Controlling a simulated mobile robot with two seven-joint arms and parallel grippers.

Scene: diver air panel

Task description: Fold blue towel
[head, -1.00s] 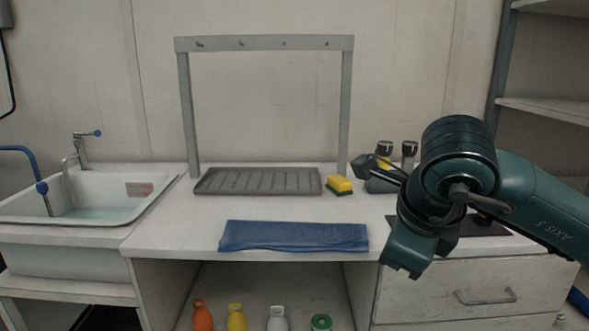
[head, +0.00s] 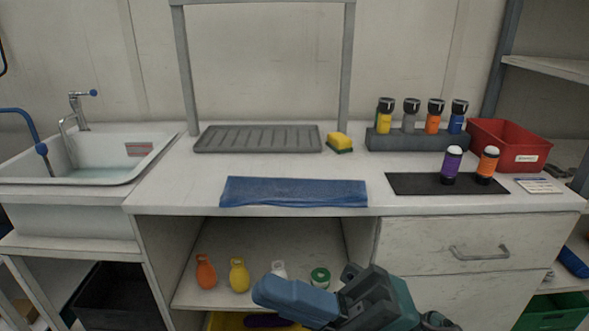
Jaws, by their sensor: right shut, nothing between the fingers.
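The blue towel (head: 293,192) lies flat on the white counter near its front edge, as a long, narrow strip with its long side parallel to that edge. My right gripper (head: 268,290) is low in the head view, in front of the open shelf space below the counter. Its blue-grey fingers point left and are shut with nothing held. It is apart from the towel, lower in the picture. My left gripper is not in view.
A grey drain tray (head: 258,139) and yellow sponge (head: 339,142) stand behind the towel. A bottle rack (head: 400,141), black mat (head: 415,184) with two bottles and red bin (head: 512,148) are at right. The sink (head: 95,160) is left. Counter around the towel is clear.

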